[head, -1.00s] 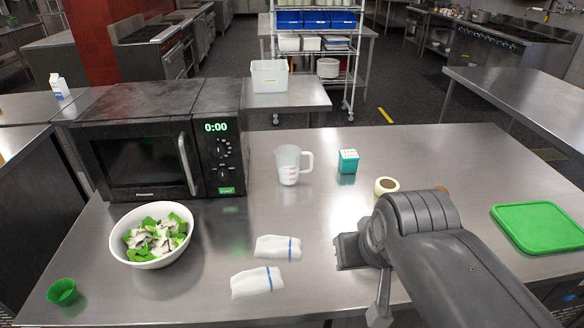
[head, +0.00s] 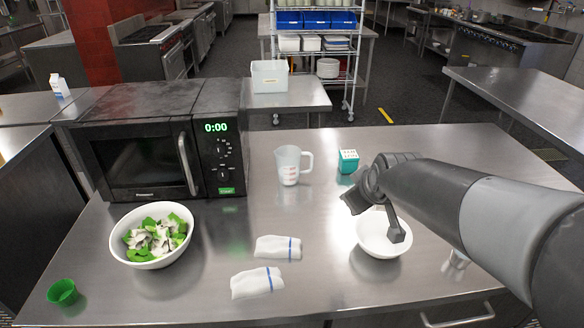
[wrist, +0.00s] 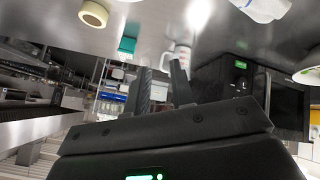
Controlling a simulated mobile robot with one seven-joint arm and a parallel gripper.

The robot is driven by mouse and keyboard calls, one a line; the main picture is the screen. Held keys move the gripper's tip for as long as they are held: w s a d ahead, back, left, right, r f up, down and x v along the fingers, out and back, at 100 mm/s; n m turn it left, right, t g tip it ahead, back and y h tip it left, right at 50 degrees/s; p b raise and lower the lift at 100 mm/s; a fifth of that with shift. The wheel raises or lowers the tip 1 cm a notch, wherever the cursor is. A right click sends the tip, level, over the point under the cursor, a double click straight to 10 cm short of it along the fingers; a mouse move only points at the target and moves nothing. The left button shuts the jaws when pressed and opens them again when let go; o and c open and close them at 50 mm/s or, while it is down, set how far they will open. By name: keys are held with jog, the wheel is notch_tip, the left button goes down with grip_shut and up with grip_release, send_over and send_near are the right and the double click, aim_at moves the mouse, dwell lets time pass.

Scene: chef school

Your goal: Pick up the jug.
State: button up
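The jug (head: 289,168) is a translucent white measuring jug with red marks and a handle on its right side. It stands upright on the steel table, right of the microwave. In the wrist view the jug (wrist: 182,54) shows upside down beyond the fingertips, partly covered by one finger. My gripper (head: 374,214) is right of the jug and nearer the camera, above a white bowl, apart from the jug. In the wrist view my gripper (wrist: 160,76) has its two fingers spread, with nothing held between them.
A teal box (head: 348,161) stands right of the jug. The microwave (head: 150,145) is to the left. Two folded towels (head: 277,247) lie in front. A salad bowl (head: 151,236), a green cup (head: 62,292) and an empty white bowl (head: 372,240) also stand here. Table around the jug is clear.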

jog(key=w+d+f+n+t+h, duration=0.1)
jog(key=w+d+f+n, duration=0.15)
jog(key=w, duration=0.45)
jog(key=w+d+f+n+t+h, duration=0.1)
jog(key=w+d+f+n+t, duration=0.1)
jog(key=w+n, duration=0.35)
jog(key=n+t+y, duration=0.6)
jog(key=n, duration=1.8)
send_over(312, 161)
jog(key=v, duration=0.5)
notch_tip(312, 161, down, 2)
notch_tip(312, 161, down, 8)
jog(key=shift+f, duration=0.1)
jog(key=shift+w+a, duration=0.15)
jog(key=shift+w, duration=0.45)
jog(key=shift+x, duration=3.15)
